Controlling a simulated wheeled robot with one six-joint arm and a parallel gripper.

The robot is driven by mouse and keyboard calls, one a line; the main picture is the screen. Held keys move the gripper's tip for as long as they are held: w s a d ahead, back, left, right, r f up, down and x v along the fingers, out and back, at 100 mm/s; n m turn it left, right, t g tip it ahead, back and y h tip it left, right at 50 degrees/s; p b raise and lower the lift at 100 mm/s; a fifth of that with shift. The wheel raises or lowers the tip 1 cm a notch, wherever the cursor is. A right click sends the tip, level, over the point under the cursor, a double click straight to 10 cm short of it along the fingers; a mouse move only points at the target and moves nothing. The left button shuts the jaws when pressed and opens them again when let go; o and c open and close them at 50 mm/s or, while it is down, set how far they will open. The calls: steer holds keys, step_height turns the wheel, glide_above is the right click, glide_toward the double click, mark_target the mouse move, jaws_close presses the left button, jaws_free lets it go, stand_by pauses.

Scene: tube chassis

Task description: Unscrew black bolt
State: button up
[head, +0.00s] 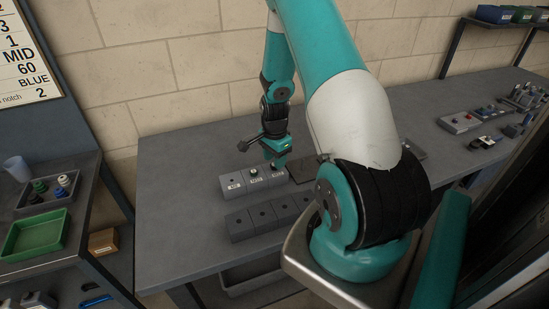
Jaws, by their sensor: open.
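My gripper (277,163) is over the right part of a grey block with white labels (243,190) on the workbench, its fingers pointing down. The fingers are open, but they are small here and whatever is between them is hidden. A small pale-topped piece (253,172) stands in the middle section of the block, just left of the fingers. The left section shows a dark spot on top. I cannot make out a black bolt in this block; the right section is partly covered by my gripper. I cannot tell whether the fingers touch anything.
A second grey block row with dark holes (250,222) lies nearer. A dark flat plate (301,170) is to the right. On the left table are a tray of coloured pieces (64,203), a green tray (14,248) and a cup (17,168). More fixtures (461,123) stand far right.

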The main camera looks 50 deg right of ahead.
steer(key=m, duration=0.4)
steer(key=shift+m, duration=0.4)
steer(key=m, duration=0.4)
steer(key=shift+m, duration=0.4)
steer(key=shift+f, duration=0.1)
steer(key=shift+f+b, duration=0.75)
steer(key=shift+f, duration=0.1)
jaws_close()
steer(key=n, duration=0.5)
